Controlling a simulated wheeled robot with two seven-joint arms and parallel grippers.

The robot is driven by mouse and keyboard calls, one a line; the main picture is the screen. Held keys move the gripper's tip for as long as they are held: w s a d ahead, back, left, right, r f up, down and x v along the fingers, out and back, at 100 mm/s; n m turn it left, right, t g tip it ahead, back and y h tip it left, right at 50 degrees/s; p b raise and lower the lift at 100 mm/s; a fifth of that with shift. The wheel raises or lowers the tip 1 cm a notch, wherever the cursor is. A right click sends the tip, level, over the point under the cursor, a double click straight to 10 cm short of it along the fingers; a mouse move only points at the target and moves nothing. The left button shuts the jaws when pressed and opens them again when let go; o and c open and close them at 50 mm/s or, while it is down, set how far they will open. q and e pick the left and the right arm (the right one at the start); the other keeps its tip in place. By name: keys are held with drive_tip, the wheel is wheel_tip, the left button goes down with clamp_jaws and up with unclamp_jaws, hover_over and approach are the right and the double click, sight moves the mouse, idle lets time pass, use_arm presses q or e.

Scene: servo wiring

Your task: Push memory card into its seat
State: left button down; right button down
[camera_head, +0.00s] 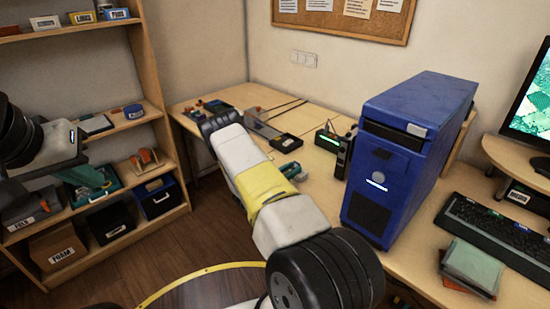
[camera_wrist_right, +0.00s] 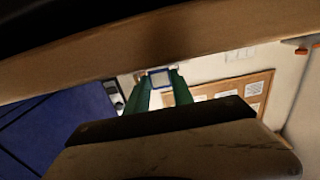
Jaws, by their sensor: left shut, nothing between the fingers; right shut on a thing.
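The memory card (camera_wrist_right: 160,79), small and pale with a blue border, is between the green fingertips of my right gripper (camera_wrist_right: 158,85) in the right wrist view. The gripper is shut on it. Beyond the card are the wall and table; whether it touches anything cannot be told. In the head view the card cannot be made out, and my right arm crosses the middle, with green fingers (camera_head: 290,171) showing just right of its yellow band. My left gripper (camera_head: 92,178) is at the left in front of the shelf, shut and holding nothing.
The blue computer tower (camera_head: 408,150) stands on the table right of my right arm. A black upright device (camera_head: 344,155) and a green-lit box (camera_head: 328,139) are left of it. A keyboard (camera_head: 500,233) and monitor (camera_head: 535,95) are at the right. A wooden shelf (camera_head: 158,90) stands at the left.

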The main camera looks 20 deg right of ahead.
drive_tip(key=shift+f, duration=0.25)
drive_tip(key=c, duration=1)
unclamp_jaws()
drive_tip(key=v, duration=0.7)
drive_tip(key=shift+s+a, duration=0.1)
drive_tip(key=shift+a, duration=0.3)
